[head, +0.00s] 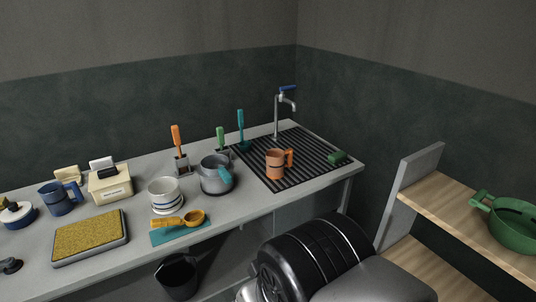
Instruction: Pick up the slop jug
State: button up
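No vessel here carries a label I can read as the slop jug, so I cannot tell which one it is. An orange jug (275,164) with a side handle stands upright on the black ribbed drainer by the tap. A blue jug (56,200) with a handle stands upright at the left of the counter. A grey pot (213,178) with a teal handle stands near the middle. My gripper is not in view; only dark rounded parts of my arm show at the bottom centre.
The tap (278,115) rises behind the drainer (309,172). A green pan (515,230) sits on wooden shelves at right.

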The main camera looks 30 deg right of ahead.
aim_at(280, 162)
jog(key=i+l+z, duration=0.1)
jog(key=z, duration=0.35)
jog(key=i+z, duration=0.15)
jog(key=z, duration=0.3)
jog(key=i+z, duration=0.15)
jog(key=z, duration=0.3)
jog(key=i+z, duration=0.15)
jog(key=z, duration=0.3)
jog(key=i+j+z, duration=0.15)
jog(key=i+j, duration=0.25)
jog(key=i+j+z, duration=0.15)
jog(key=i+j, duration=0.2)
jog(key=i+j+z, duration=0.15)
jog(key=i+j, duration=0.2)
jog(key=j, duration=0.2)
